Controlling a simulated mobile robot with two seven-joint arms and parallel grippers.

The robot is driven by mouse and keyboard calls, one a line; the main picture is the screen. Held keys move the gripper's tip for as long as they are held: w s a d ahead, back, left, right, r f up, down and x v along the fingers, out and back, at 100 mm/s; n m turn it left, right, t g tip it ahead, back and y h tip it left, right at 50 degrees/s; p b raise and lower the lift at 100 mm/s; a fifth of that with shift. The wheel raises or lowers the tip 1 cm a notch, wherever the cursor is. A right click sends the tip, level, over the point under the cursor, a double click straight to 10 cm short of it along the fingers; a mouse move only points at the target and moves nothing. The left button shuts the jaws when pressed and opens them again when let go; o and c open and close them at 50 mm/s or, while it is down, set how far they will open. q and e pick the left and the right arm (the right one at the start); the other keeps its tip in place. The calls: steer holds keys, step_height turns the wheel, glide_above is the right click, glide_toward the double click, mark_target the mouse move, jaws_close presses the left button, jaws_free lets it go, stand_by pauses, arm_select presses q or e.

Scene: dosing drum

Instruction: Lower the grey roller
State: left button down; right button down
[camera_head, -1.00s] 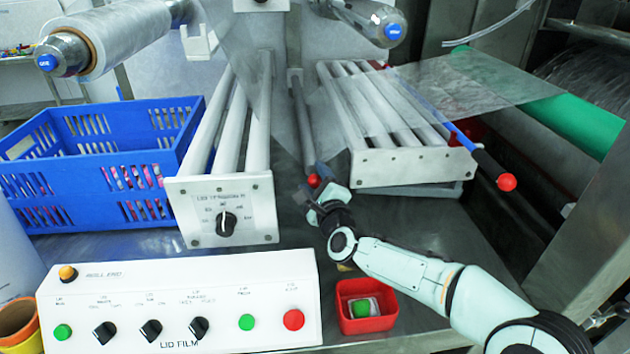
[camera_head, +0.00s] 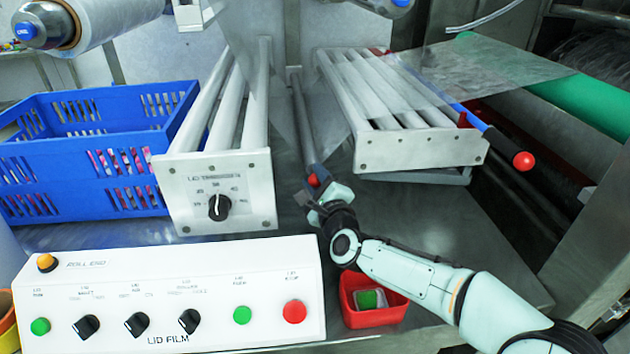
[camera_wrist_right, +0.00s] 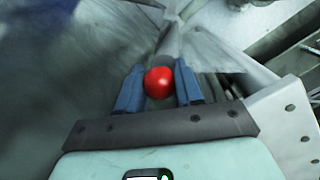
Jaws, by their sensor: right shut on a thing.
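The grey roller (camera_head: 302,125) is a thin grey bar running back between the two roller frames, with a red knob at its near end. My right gripper (camera_head: 315,183) is shut on this near end. In the right wrist view the red knob (camera_wrist_right: 158,82) sits between the blue fingers (camera_wrist_right: 159,90), with the grey bar (camera_wrist_right: 169,45) running away behind it. The roller's far end is hard to make out behind clear film. My left gripper is not in view.
A white roller frame with a dial (camera_head: 222,196) stands left of the roller, another roller frame (camera_head: 425,148) right. A black bar with a red knob (camera_head: 524,160) sticks out farther right. A button panel (camera_head: 120,262) and red box (camera_head: 376,317) lie in front; a blue crate (camera_head: 90,170) stands left.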

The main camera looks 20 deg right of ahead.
steer(key=shift+f, duration=0.4)
steer(key=c, duration=0.9)
jaws_free()
steer(key=shift+o, duration=0.7)
steer(key=shift+r, duration=0.1)
steer(key=shift+s, duration=0.1)
steer(key=shift+s+r, duration=0.1)
steer(key=shift+s, duration=0.15)
steer(key=s, duration=0.7)
steer(key=shift+a, duration=0.2)
